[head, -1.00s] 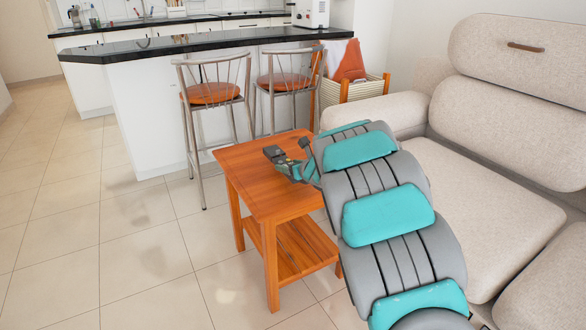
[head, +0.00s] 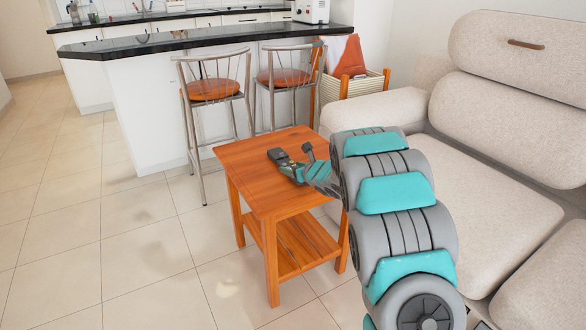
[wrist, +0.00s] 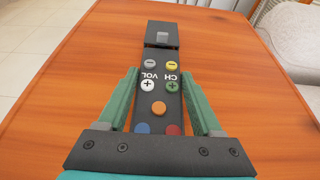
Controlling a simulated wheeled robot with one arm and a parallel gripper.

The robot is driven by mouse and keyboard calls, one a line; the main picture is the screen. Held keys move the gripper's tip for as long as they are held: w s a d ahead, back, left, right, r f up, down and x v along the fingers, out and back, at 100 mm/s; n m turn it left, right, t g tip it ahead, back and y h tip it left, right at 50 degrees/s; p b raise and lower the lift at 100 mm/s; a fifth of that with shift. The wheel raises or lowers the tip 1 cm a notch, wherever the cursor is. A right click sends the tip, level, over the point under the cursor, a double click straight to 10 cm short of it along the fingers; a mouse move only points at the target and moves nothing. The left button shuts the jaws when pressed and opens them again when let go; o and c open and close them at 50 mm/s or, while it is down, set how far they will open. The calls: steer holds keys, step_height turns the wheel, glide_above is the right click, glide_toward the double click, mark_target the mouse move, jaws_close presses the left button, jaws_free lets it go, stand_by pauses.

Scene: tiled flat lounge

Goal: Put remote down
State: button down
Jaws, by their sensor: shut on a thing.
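The remote (wrist: 161,82) is dark grey with coloured buttons and lies between my gripper's two green fingers in the wrist view. My gripper (wrist: 161,92) is shut on it, one finger along each side. In the head view the remote (head: 279,156) shows as a small dark shape over the wooden side table (head: 258,190); the gripper (head: 292,166) is just behind it. The table top (wrist: 60,85) fills most of the wrist view beneath the remote. I cannot tell whether the remote touches the top.
The beige sofa (head: 480,185) stands close on the right of the table. Two bar stools (head: 210,89) (head: 284,77) and the kitchen counter (head: 150,95) are behind. The table top is otherwise bare, and its lower shelf (head: 300,245) is empty. Tiled floor (head: 130,240) is open at left.

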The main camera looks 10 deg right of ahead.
steer(key=shift+f, duration=0.1)
steer(key=shift+c, duration=0.2)
jaws_free()
steer(key=b+v, duration=0.1)
steer(key=v, duration=1)
steer(key=shift+s+d+r, duration=0.15)
steer(key=shift+s+r, duration=0.2)
steer(key=shift+s, duration=0.15)
